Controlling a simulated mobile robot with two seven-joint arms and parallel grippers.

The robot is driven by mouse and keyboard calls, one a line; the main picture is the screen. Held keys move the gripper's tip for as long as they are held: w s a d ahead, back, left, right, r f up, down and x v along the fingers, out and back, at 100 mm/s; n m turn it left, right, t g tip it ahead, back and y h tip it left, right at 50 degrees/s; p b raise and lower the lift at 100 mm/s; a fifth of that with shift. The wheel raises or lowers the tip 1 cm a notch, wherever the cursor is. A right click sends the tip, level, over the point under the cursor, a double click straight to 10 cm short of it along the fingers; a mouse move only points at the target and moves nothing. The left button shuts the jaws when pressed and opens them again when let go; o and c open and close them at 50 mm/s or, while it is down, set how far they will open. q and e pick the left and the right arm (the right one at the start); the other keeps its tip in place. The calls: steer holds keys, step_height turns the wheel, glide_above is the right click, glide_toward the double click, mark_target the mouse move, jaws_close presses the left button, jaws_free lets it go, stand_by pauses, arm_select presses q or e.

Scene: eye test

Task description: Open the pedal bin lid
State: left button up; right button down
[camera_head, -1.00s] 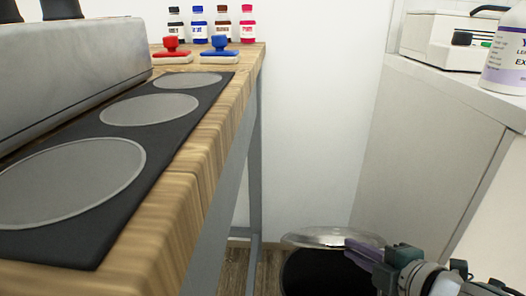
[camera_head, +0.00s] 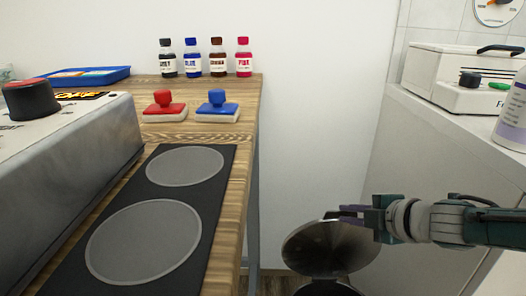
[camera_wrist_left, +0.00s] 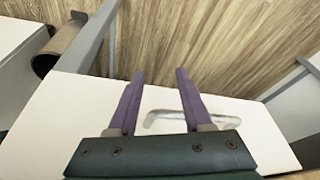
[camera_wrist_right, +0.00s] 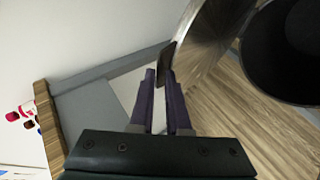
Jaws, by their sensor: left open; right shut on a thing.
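The pedal bin stands low between the table and the white counter. Its round metal lid (camera_head: 331,248) is raised and steeply tilted above the dark bin opening (camera_head: 328,289). The lid (camera_wrist_right: 207,38) and the black opening (camera_wrist_right: 303,42) also show in the right wrist view. My right gripper (camera_head: 342,213) is shut on the lid's dark edge tab at its upper rim; the tab sits between the fingertips (camera_wrist_right: 160,76) in the wrist view. My left gripper (camera_wrist_left: 158,74) is open and empty, seen only in its wrist view, above a white panel with a handle.
A wooden table (camera_head: 243,185) at left carries a black mat with grey discs, a red stamp (camera_head: 164,107), a blue stamp (camera_head: 217,107) and several small bottles. The white counter (camera_head: 425,140) at right holds a white device (camera_head: 470,95) and a bottle. Wood floor shows beside the bin.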

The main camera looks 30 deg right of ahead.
steer(key=shift+w+d+r, duration=0.15)
steer(key=shift+w+d, duration=0.35)
steer(key=shift+w, duration=0.25)
steer(key=c, duration=1)
jaws_free()
step_height(320, 180, up, 20)
steer(key=p, duration=1.5)
